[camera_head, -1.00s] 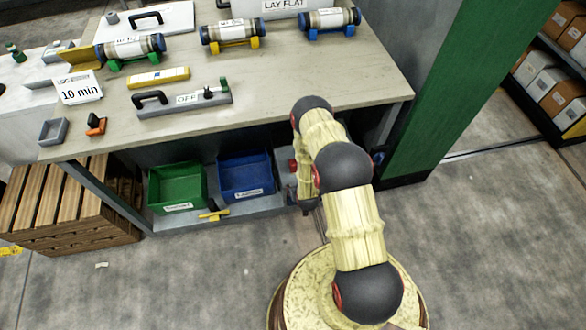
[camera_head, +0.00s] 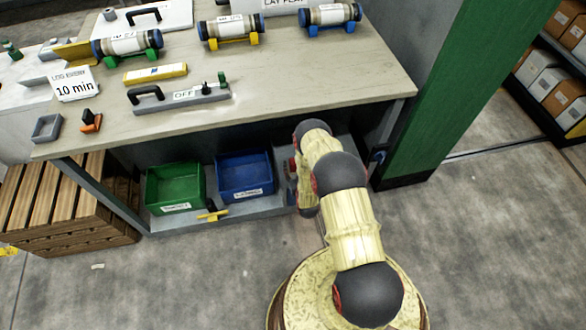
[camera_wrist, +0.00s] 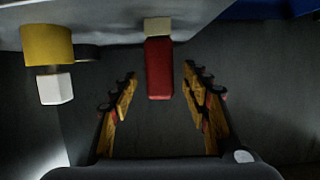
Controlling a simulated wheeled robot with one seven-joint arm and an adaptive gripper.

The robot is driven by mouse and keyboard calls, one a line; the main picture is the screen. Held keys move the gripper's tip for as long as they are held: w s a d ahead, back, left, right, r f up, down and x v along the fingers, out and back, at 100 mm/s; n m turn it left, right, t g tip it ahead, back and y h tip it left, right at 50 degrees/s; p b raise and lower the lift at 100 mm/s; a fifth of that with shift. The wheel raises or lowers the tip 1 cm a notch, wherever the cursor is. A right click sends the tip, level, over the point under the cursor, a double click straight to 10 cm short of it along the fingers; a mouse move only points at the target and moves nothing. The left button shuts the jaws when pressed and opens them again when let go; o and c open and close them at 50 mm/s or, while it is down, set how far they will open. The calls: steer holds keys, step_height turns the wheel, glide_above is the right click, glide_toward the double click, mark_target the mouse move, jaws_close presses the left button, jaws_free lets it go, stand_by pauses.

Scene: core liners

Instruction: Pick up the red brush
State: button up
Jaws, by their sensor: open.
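The red brush (camera_wrist: 159,72), a red block with a pale cream end (camera_wrist: 157,27), shows at the upper middle of the wrist view. My gripper (camera_wrist: 160,85) is open, with a finger on each side in that view. The near red end of the brush reaches between the fingertips, and neither finger appears to touch it. In the head view my gripper is hidden behind my own arm, under the workbench (camera_head: 300,92). I cannot make out the red brush clearly there.
A yellow block with a white end (camera_wrist: 48,62) lies left of the red brush in the wrist view. A green bin (camera_head: 175,187) and a blue bin (camera_head: 246,176) stand on the lower shelf, left of my arm. A green post (camera_head: 440,100) rises at the right.

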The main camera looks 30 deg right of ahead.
steer(key=shift+x, duration=1.1)
steer(key=c, duration=0.3)
jaws_close()
